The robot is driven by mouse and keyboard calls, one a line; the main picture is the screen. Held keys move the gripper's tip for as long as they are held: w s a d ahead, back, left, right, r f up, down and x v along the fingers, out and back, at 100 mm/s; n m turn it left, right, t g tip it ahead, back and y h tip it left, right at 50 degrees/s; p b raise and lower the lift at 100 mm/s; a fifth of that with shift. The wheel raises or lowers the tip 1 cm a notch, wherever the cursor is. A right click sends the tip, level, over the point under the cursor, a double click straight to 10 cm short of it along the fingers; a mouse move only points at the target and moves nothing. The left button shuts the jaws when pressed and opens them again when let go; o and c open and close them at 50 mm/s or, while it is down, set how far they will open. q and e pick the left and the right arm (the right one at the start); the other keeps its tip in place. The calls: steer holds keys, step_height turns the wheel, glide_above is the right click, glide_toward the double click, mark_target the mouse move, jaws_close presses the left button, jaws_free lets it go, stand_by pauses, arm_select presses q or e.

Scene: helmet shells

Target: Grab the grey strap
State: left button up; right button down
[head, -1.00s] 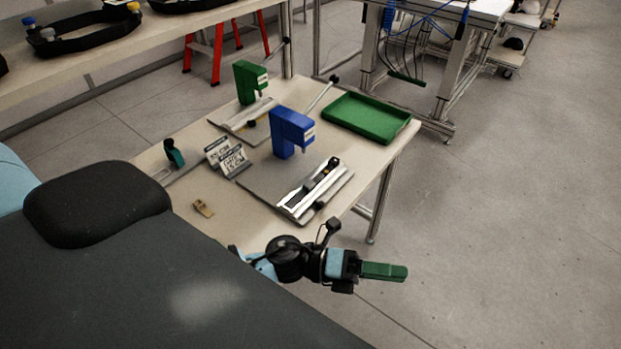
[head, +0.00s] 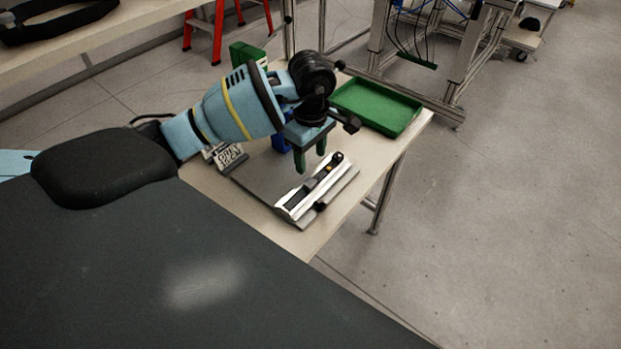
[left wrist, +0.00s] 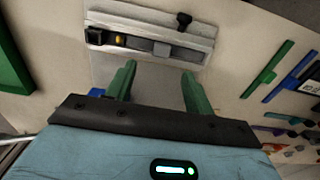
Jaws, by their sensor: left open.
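My left gripper (head: 311,160) reaches in from the left and points down over the blue press's grey base plate. Its two green fingers are apart with nothing between them; they also show in the left wrist view (left wrist: 157,76). Just beyond the fingertips lies the silver fixture (head: 292,208), also in the left wrist view (left wrist: 150,20). A dark grey strip (left wrist: 138,43) lies in its slot, with a yellow piece and a lighter grey block. I cannot tell for certain which of these is the grey strap. My right gripper is not in view.
The blue press (head: 279,146) is mostly hidden behind my gripper. The green press (head: 243,52) is partly hidden. A green tray (head: 378,106) stands at the table's far right corner. The floor to the right is clear.

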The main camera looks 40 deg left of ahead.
mark_target(310, 182)
arm_select(q)
steer(key=shift+f, duration=1.35)
steer(key=shift+s+f+p, duration=0.15)
steer(key=shift+f+p, duration=0.15)
steer(key=shift+f, duration=2.3)
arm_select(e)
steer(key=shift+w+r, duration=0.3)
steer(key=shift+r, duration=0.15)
arm_select(q)
steer(key=c, duration=1)
steer(key=shift+c, duration=0.2)
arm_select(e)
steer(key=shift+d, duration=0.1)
arm_select(q)
steer(key=shift+r, duration=0.1)
